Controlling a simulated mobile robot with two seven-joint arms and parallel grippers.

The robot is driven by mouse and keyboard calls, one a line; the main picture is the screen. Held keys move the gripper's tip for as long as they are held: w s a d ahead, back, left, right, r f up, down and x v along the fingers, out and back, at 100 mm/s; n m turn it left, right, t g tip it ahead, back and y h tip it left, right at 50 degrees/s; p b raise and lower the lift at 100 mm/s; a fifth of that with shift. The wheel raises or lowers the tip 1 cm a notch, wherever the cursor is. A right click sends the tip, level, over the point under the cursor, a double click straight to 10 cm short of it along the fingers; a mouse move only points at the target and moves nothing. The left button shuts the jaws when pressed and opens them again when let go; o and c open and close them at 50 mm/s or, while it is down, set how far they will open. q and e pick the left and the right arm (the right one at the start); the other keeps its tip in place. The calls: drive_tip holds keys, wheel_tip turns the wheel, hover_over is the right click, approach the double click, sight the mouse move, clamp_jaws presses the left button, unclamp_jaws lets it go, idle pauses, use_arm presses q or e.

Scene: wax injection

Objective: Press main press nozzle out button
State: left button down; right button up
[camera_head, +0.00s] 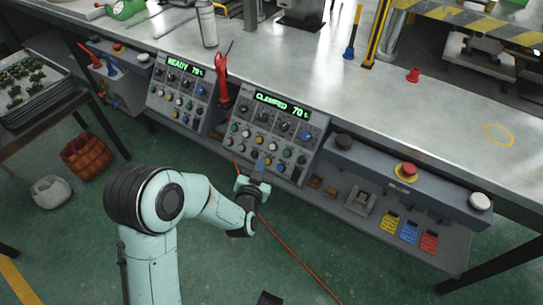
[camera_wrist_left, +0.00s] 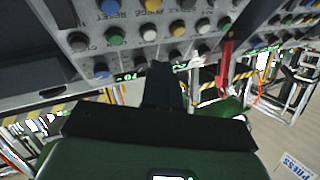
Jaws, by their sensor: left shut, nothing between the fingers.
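The right-hand control panel (camera_head: 270,118) shows "CLAMPED 70" in green on its display and carries rows of knobs and coloured buttons. Its lower rows also show in the left wrist view (camera_wrist_left: 110,20), with green, white, yellow, blue and grey buttons. The labels are too small or blurred to tell which button is nozzle out. My left gripper (camera_head: 262,162) is shut and empty at the lower part of this panel. Contact cannot be told. My right gripper does not show.
A second panel (camera_head: 178,92) reading "READY 70" stands to the left, with a red tool (camera_head: 222,85) between the two. A red stop button (camera_head: 406,171) sits on the bench's front ledge to the right. A thin orange cable (camera_head: 290,242) runs across the floor.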

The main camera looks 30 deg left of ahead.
sight(273, 147)
use_arm(q)
drive_tip(key=shift+t+y, duration=0.8)
drive_tip(key=shift+t, duration=0.1)
drive_tip(key=r, duration=0.1)
drive_tip(key=a+r+b, duration=0.1)
drive_tip(key=r, duration=0.2)
drive_tip(key=shift+w+a+r, duration=0.3)
drive_tip(key=shift+a+r, duration=0.05)
drive_tip(key=shift+a, duration=0.05)
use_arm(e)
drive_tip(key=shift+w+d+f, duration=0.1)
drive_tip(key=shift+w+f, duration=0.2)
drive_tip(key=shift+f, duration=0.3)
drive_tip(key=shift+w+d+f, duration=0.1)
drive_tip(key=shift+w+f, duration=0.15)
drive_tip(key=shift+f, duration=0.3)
use_arm(q)
drive_tip(key=shift+w+f, duration=0.1)
